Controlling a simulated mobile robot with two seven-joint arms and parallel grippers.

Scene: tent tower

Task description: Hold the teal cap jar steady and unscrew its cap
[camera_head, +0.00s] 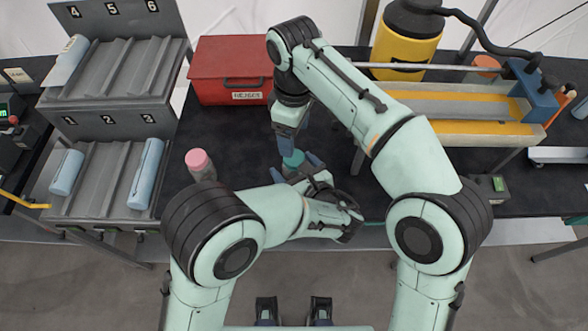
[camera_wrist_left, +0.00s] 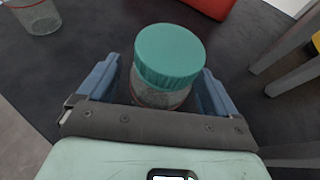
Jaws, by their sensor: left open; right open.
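The teal cap jar (camera_head: 293,159) stands on the dark table in the head view, mostly hidden by my grippers. In the left wrist view its teal cap (camera_wrist_left: 170,54) is on the clear jar body (camera_wrist_left: 155,97). My left gripper (camera_head: 298,164) is open, with one finger on each side of the jar body; I cannot tell whether they touch it. It also shows in the left wrist view (camera_wrist_left: 158,88). My right gripper (camera_head: 287,149) is open and points down just above the teal cap. The head view does not show clearly whether it touches the cap.
A pink-capped jar (camera_head: 200,164) stands to the left. A red box (camera_head: 231,70) sits behind. Grey numbered racks (camera_head: 107,150) with pale blue rolls are at the far left. A yellow-topped bench frame (camera_head: 460,103) and a yellow canister (camera_head: 405,40) stand to the right.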

